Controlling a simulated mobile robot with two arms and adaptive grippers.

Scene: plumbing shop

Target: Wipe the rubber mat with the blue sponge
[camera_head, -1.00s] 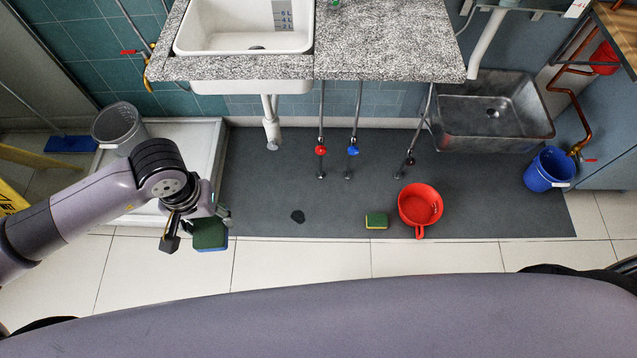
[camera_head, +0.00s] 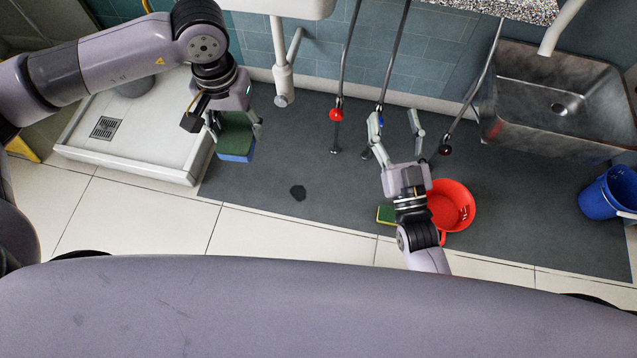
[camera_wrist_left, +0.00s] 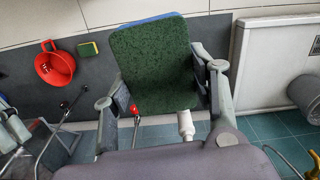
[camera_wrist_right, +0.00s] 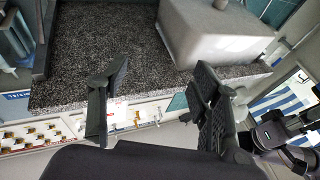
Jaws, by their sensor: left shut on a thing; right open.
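My left gripper (camera_head: 233,124) is shut on the blue sponge (camera_head: 236,157), which has a dark green scouring face. It holds the sponge above the left end of the dark grey rubber mat (camera_head: 270,170). In the left wrist view the sponge's green face (camera_wrist_left: 152,60) fills the middle between the fingers. A dark spot (camera_head: 298,192) lies on the mat, to the right of and nearer than the sponge. My right gripper (camera_head: 394,130) is open and empty over the mat, its fingers pointing toward the wall. The right wrist view shows nothing between its fingers (camera_wrist_right: 155,100).
A yellow-green sponge (camera_head: 385,214) and a red pot (camera_head: 455,203) sit on the mat beside my right arm. Supply pipes with a red valve (camera_head: 336,115) stand at the back. A metal sink (camera_head: 550,105) and blue bucket (camera_head: 612,192) are at the right. A white shower tray (camera_head: 140,150) borders the left.

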